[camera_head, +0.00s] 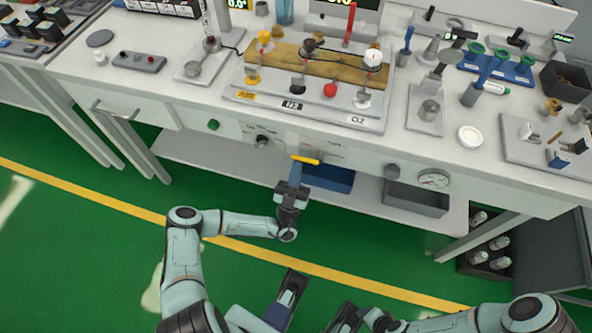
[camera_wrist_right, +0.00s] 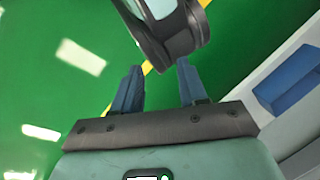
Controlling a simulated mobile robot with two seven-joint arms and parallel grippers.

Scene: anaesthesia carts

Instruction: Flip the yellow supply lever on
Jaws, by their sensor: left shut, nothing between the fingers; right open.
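The yellow supply lever (camera_head: 306,159) is on the front panel of the bench, just under the worktop edge. In the head view it lies nearly level, with a slight tilt. My left gripper (camera_head: 295,168) is shut and empty, its blue fingertips right at the lever's left part. I cannot tell whether they touch it. The fingers hide a little of the panel behind. My right gripper (camera_wrist_right: 161,73) is open and empty in the right wrist view, low over the floor and away from the bench. One of my own links shows just beyond its fingers.
A black knob (camera_head: 262,141) and a green button (camera_head: 213,125) are left of the lever on the panel. A blue bin (camera_head: 330,179) sits on the lower shelf behind my left gripper. A grey bin (camera_head: 416,199) and a gauge (camera_head: 433,180) are to the right. Green floor in front is open.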

